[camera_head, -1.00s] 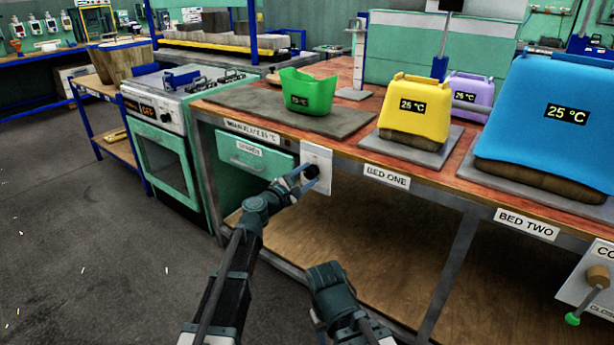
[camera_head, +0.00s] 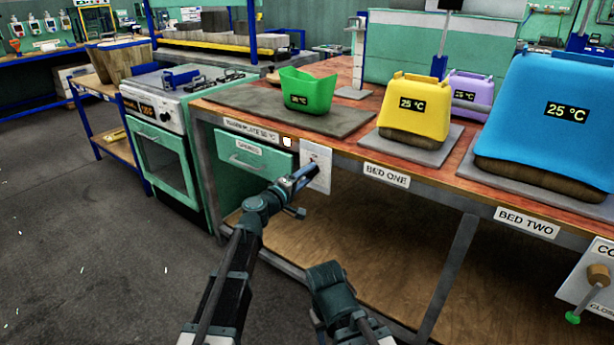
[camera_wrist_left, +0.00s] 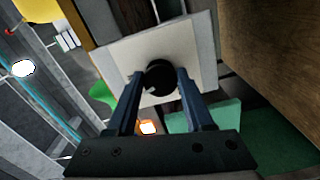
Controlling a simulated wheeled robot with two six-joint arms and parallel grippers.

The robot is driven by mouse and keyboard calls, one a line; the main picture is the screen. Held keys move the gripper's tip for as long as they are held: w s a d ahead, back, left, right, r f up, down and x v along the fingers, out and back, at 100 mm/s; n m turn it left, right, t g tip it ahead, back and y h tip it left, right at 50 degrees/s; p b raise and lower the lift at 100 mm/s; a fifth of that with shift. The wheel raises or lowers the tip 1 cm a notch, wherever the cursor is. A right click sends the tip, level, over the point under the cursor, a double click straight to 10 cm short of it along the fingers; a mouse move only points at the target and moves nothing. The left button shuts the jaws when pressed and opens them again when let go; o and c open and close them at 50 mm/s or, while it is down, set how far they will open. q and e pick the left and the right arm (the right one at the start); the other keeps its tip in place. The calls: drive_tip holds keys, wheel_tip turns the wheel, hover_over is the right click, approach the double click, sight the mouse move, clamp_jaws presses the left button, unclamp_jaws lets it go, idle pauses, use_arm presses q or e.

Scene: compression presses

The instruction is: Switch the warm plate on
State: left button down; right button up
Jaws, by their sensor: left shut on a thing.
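The warm plate (camera_head: 245,108) is a flat grey slab on the wooden bench top, with a "WARM PLATE" label (camera_head: 250,131) on the edge below. A green tub (camera_head: 307,92) reading 25 °C stands on it. A white switch panel (camera_head: 318,160) is fixed to the bench front below. My left gripper (camera_head: 312,170) is at this panel. In the left wrist view, its fingers (camera_wrist_left: 160,92) are shut on a round black knob (camera_wrist_left: 160,76) in front of the white panel (camera_wrist_left: 125,58). A small bright lamp (camera_head: 287,142) glows beside the label. My right gripper is not in view.
A green drawer (camera_head: 255,155) is left of the panel, and a green stove (camera_head: 165,125) stands further left. Yellow (camera_head: 412,112) and blue (camera_head: 550,125) covered beds stand on the bench to the right. A wooden lower shelf (camera_head: 390,250) lies below.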

use_arm(q)
drive_tip(key=shift+f+m, duration=0.1)
drive_tip(key=shift+m, duration=1.6)
drive_tip(key=shift+c, duration=1.5)
unclamp_jaws()
drive_tip(key=v, duration=1.4)
drive_tip(key=shift+d, duration=0.1)
